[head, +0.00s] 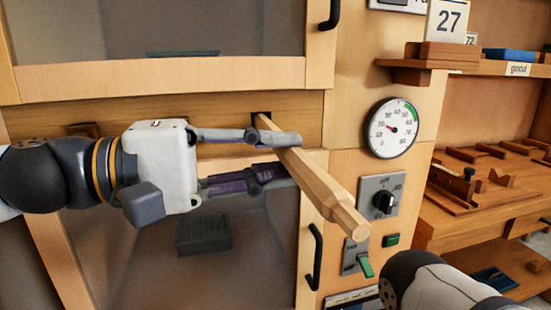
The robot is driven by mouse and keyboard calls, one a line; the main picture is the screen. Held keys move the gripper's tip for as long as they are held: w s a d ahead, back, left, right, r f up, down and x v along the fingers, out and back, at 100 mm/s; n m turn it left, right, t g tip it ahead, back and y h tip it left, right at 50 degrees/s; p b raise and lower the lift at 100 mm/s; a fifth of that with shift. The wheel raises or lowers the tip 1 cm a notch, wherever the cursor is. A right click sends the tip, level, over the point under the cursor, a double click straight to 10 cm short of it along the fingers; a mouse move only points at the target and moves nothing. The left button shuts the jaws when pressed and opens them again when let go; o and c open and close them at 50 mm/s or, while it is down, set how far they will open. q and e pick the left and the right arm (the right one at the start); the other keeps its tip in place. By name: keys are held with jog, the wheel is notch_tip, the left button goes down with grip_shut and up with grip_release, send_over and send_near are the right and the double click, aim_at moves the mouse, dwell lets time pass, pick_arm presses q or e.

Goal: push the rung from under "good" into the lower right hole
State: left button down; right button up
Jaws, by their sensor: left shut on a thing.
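The rung (325,191) is a light wooden bar with a faceted, narrower near end. It slants from the wooden rail (225,108) toward me, down and to the right. Its far end meets a dark hole (263,115) at the right of the rail; how deep it sits in there I cannot tell. My left gripper (288,158) comes in from the left and is shut on the rung near the rail. The "good" label (517,69) is on a shelf edge at the upper right. My right arm shows at the lower right; its gripper is out of view.
Glazed panels with black handles (315,256) lie above and below the rail. A dial (392,128), a knob panel (382,197) and a green-levered switch (366,266) are right of the rung. A bench with wooden pieces (490,180) stands at the far right.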

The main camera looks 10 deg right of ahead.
pick_arm(q)
jog(key=shift+w, duration=1.35)
jog(key=shift+w, duration=0.1)
jog(key=c, duration=1.3)
grip_release()
jog(key=shift+c, duration=0.2)
